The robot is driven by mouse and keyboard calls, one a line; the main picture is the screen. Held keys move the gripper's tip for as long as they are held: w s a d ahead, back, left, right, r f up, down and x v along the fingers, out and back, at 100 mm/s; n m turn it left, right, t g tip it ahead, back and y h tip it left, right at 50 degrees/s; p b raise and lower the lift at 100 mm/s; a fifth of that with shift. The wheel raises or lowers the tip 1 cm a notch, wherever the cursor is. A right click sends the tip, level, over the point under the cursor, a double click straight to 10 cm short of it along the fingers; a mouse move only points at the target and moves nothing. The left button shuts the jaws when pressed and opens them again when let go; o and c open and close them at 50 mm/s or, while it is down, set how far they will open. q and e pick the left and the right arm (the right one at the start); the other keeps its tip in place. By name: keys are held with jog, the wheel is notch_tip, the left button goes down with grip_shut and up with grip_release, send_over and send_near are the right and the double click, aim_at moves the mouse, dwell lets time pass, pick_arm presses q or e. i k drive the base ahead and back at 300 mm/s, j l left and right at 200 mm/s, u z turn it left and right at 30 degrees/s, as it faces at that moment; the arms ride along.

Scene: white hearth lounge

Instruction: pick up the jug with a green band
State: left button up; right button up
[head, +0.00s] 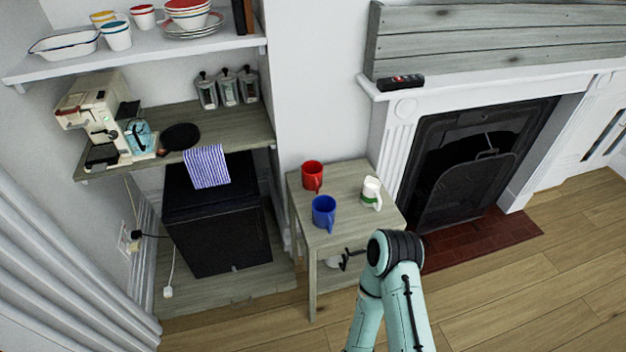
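A white jug with a green band (371,191) stands upright on the small grey wooden side table (345,178), near its right edge. A red mug (312,175) and a blue mug (323,212) stand to its left on the same top. One pale-green arm of mine, which I take to be the right, reaches up from the bottom edge. Its black elbow-like joint is in front of the table's near right corner. A small dark part (346,259), perhaps my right gripper, shows below the tabletop; its fingers cannot be made out. My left gripper is out of view.
A fireplace (470,160) with a mantel stands right of the table. At left are a shelf with a coffee machine (95,118), a striped cloth (206,165) and a black cabinet (215,225). The wooden floor (510,295) at lower right is clear.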

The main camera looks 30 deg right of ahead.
aim_at(370, 196)
jog(key=k+l+z, duration=0.1)
jog(key=z, duration=1.25)
jog(key=i+j, duration=0.1)
jog(key=j, duration=0.25)
jog(key=i+j, duration=0.15)
jog(key=j, duration=0.2)
jog(key=u, duration=0.05)
